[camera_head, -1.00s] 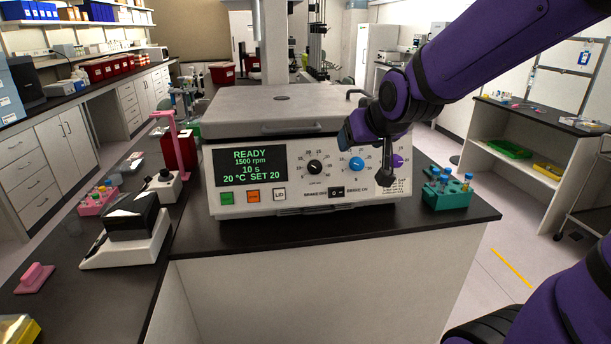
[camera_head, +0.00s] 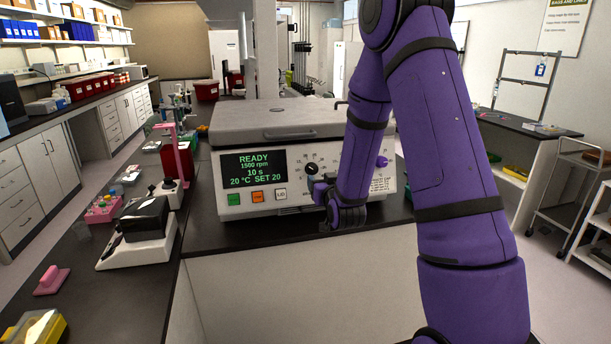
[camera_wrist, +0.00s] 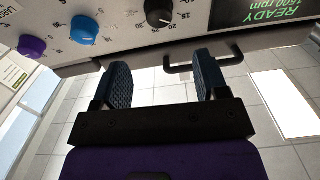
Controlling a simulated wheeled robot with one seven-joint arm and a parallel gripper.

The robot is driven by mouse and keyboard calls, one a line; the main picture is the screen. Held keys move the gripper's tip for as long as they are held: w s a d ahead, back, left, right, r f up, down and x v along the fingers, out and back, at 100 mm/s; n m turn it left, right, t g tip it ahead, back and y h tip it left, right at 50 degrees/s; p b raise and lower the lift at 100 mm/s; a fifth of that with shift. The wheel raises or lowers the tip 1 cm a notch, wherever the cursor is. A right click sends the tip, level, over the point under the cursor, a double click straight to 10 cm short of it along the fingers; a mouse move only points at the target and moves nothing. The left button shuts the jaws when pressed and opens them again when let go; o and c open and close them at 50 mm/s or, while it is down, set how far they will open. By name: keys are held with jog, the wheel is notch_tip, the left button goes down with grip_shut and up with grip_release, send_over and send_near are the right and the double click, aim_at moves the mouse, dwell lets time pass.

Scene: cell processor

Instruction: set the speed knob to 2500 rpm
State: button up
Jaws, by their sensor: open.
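The centrifuge-like unit (camera_head: 232,215) has a light front panel, and its green display (camera_head: 250,170) reads READY, 1500 rpm, 10 s, 20 °C SET 20. The black knob (camera_head: 311,169) on the panel has a numbered scale around it; it also shows at the top of the wrist view (camera_wrist: 158,12). My gripper (camera_head: 324,190) is in front of the panel, just below and right of the black knob. In the wrist view my gripper (camera_wrist: 160,60) is open and empty, its two dark fingers apart, with the black knob beyond the gap. I see no contact with the knob.
A blue knob (camera_wrist: 84,30) and a purple knob (camera_wrist: 31,46) sit left of the black knob in the wrist view. Green, orange and white buttons (camera_head: 257,197) lie under the display. A handle (camera_wrist: 205,64) juts out near the right finger. The floor before the bench is clear.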

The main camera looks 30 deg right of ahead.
aim_at(313, 170)
jog(key=x, duration=1)
jog(key=shift+w+f, duration=0.2)
jog(key=shift+f, duration=0.1)
jog(key=c, duration=0.9)
